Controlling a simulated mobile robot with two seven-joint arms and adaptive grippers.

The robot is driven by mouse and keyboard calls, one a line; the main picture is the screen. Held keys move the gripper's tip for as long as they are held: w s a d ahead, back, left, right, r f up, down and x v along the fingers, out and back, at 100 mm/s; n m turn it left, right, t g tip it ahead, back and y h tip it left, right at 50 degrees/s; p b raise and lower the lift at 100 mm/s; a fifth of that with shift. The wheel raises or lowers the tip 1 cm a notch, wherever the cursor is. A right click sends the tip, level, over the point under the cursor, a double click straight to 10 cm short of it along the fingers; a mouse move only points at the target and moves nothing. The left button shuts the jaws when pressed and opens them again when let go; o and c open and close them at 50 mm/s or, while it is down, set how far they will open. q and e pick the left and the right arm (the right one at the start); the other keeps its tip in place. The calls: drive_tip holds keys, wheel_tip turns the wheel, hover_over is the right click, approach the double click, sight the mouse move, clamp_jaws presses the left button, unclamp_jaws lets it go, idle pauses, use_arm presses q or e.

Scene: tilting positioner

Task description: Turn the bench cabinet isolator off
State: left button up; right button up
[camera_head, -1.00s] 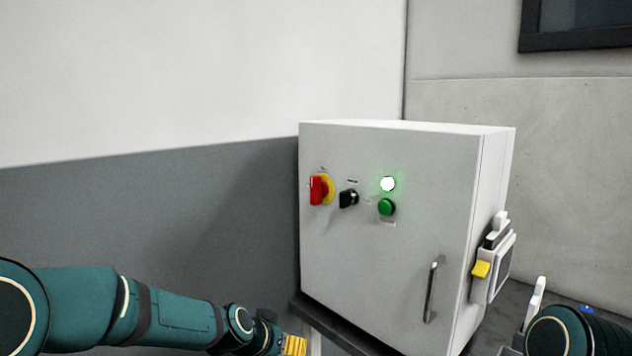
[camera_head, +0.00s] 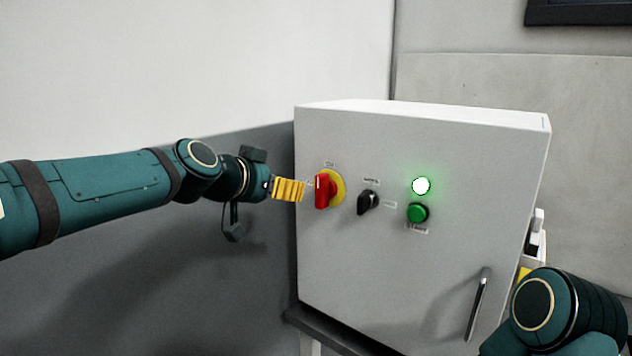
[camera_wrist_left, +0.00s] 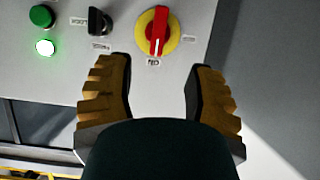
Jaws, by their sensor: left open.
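The isolator (camera_head: 322,191) is a red rotary handle on a yellow disc, at the upper left of the grey cabinet's (camera_head: 350,270) front. Its handle stands upright. In the left wrist view the isolator (camera_wrist_left: 158,32) lies beyond the fingertips and between their lines, with an "ON" label at the handle's marked end. My left gripper (camera_head: 303,190) has yellow fingers and is just left of the handle, apart from it. The left wrist view shows the gripper (camera_wrist_left: 156,72) open and empty. My right arm shows at the lower right; its gripper is out of view.
Right of the isolator are a black selector knob (camera_head: 368,201), a lit white-green lamp (camera_head: 421,186) and a green button (camera_head: 417,213). A metal door handle (camera_head: 478,304) is lower right. A partly hidden device hangs on the cabinet's right side.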

sight(318, 187)
use_arm(q)
drive_tip(key=x, duration=0.4)
drive_tip(key=p+x, duration=0.1)
drive_tip(key=x, duration=0.4)
drive_tip(key=r+x, duration=0.1)
drive_tip(key=x, duration=0.3)
drive_tip(key=shift+w+d, duration=0.3)
drive_tip(key=shift+o, duration=0.2)
drive_tip(key=shift+s, duration=0.1)
clamp_jaws()
